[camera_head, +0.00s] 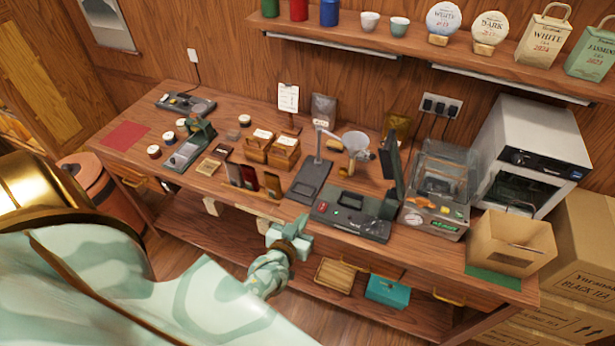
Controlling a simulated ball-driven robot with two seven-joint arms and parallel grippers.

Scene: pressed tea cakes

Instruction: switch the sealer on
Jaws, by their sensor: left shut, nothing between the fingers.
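A bench machine with a clear lid, a round gauge and a lit green display (437,208) stands right of centre on the wooden table and looks like a vacuum sealer. A smaller grey device with a green lever arm (187,150) stands at the left and looks like a hand sealer. I cannot tell which one the task means, nor make out a power switch or its position. My left gripper (302,224) is shut and empty at the table's front edge, apart from both devices. My right gripper is out of view.
A grey stand (311,177), wooden boxes (271,148) and small packets (249,178) fill the middle. An open carton (510,243) and a white oven (530,150) are at the right.

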